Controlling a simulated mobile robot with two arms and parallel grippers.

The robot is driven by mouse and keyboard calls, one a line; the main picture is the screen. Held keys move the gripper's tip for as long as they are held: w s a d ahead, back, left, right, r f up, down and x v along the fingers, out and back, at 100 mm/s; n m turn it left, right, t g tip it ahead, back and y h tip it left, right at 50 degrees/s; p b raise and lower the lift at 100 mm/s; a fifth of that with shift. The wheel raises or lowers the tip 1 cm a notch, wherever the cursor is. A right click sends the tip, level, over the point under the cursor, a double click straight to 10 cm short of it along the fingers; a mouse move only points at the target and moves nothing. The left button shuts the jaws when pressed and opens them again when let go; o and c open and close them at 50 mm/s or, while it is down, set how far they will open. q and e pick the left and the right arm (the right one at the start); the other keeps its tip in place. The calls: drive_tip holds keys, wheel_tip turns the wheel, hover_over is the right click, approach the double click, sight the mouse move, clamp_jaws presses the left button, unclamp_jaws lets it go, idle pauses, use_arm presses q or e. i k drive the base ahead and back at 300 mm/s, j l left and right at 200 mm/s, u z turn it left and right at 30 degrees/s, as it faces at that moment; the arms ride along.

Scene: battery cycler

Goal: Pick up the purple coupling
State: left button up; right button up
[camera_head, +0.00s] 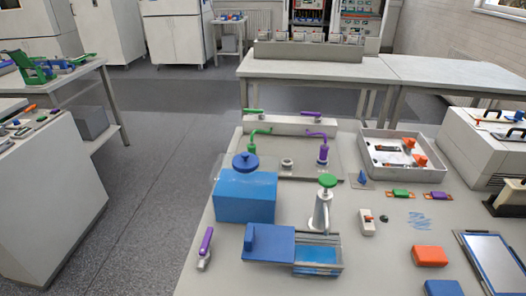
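No gripper of mine shows in the head view. Several purple things are in sight, and I cannot tell for certain which is the coupling. A purple bent fitting (322,148) stands upright at the back of the near table, opposite a similar green bent fitting (254,140). A small flat purple piece with orange ends (438,195) lies at the right, beside a green one (401,193). A purple-handled metal piece (206,242) is at the table's left front. A purple lever (320,114) is on the back rail.
A blue box (246,196) with a round knob, a green-topped metal stand (324,208) and a blue-topped block (270,243) crowd the middle. A grey tray (372,171) and white machine (462,141) stand right. Orange (430,256) and blue blocks lie in front.

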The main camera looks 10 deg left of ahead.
sight(324, 149)
drive_tip(key=j+u, duration=0.15)
drive_tip(key=u, duration=0.3)
drive_tip(key=j+u, duration=0.15)
drive_tip(key=u, duration=0.25)
drive_tip(key=i+j+u, duration=0.2)
drive_tip(key=j, duration=0.35)
drive_tip(key=i+j+u, duration=0.25)
drive_tip(key=j, duration=0.3)
drive_tip(key=i+j+u, duration=0.2)
drive_tip(key=i+j, duration=0.25)
drive_tip(key=i+j+z, duration=0.15)
drive_tip(key=i+z, duration=0.15)
drive_tip(key=i, duration=0.2)
drive_tip(key=i+j+z, duration=0.25)
drive_tip(key=i, duration=0.2)
drive_tip(key=i+l+z, duration=0.15)
drive_tip(key=i+z, duration=0.75)
drive_tip(key=i+j+z, duration=0.2)
drive_tip(key=i+z, duration=0.2)
drive_tip(key=i+l+z, duration=0.15)
drive_tip(key=z, duration=0.25)
drive_tip(key=i+z, duration=0.6)
drive_tip(key=z, duration=0.25)
drive_tip(key=i+j+z, duration=0.1)
drive_tip(key=i+z, duration=0.15)
drive_tip(key=z, duration=0.15)
